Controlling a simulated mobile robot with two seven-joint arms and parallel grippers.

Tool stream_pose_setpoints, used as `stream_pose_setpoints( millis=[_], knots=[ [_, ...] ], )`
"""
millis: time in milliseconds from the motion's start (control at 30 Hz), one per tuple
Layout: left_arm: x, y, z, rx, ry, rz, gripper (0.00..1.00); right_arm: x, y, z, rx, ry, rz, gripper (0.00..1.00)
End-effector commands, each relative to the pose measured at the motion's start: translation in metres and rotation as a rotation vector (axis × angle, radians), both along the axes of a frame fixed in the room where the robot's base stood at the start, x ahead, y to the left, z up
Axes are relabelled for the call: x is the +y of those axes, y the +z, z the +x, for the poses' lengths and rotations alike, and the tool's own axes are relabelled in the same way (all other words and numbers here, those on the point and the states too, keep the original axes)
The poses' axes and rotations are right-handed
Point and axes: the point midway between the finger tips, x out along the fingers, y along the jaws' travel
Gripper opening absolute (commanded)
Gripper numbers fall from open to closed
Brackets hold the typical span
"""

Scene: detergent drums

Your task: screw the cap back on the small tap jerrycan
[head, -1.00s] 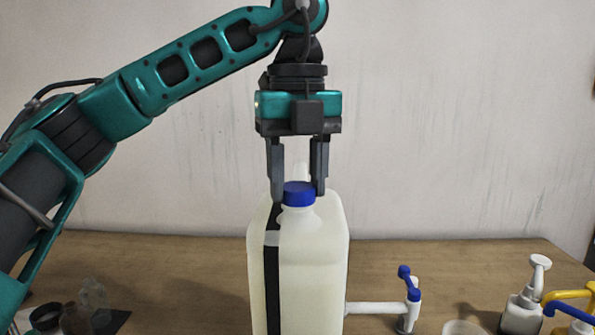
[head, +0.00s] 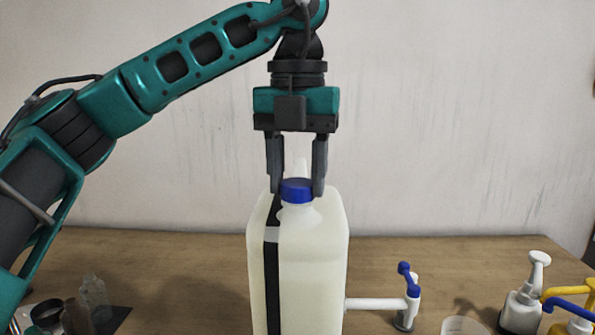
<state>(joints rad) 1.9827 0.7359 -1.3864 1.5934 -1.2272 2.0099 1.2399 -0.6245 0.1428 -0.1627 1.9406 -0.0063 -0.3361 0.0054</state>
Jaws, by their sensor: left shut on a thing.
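The jerrycan (head: 312,265) stands upright in the middle of the head view, a translucent cream container with a dark vertical strip on its front left. A white pipe with a blue-handled tap (head: 408,285) sticks out to its right. The blue cap (head: 297,190) sits at the mouth of the neck, level as far as I can see; whether its thread is engaged cannot be told. My left gripper (head: 297,188) points straight down from above, its two fingers shut on the cap from either side. My right gripper is not in view.
A clear cup (head: 462,326) is at the front edge of view. Small jars and a clear bottle (head: 94,295) stand at the left.

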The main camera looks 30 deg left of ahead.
Motion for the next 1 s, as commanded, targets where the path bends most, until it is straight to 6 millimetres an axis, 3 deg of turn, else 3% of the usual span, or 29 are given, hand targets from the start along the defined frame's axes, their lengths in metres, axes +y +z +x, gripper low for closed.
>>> stream_pose_setpoints(
  millis=[400,700,733,867,1000],
  knots=[
    [-0.0006,-0.0036,-0.0004,0.009,-0.450,0.002,0.18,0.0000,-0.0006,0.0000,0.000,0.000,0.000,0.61],
    [-0.0007,-0.0037,-0.0004,0.009,-0.494,0.002,0.18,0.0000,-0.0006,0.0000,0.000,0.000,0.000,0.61],
    [-0.0007,-0.0037,-0.0004,0.009,-0.494,0.002,0.47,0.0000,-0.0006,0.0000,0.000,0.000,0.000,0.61],
    [-0.0006,-0.0031,-0.0002,0.008,-0.492,0.002,0.59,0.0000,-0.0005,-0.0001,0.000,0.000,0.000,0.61],
    [-0.0005,-0.0020,-0.0001,0.005,-0.491,0.001,0.61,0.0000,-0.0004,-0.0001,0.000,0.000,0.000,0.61]
  ],
)
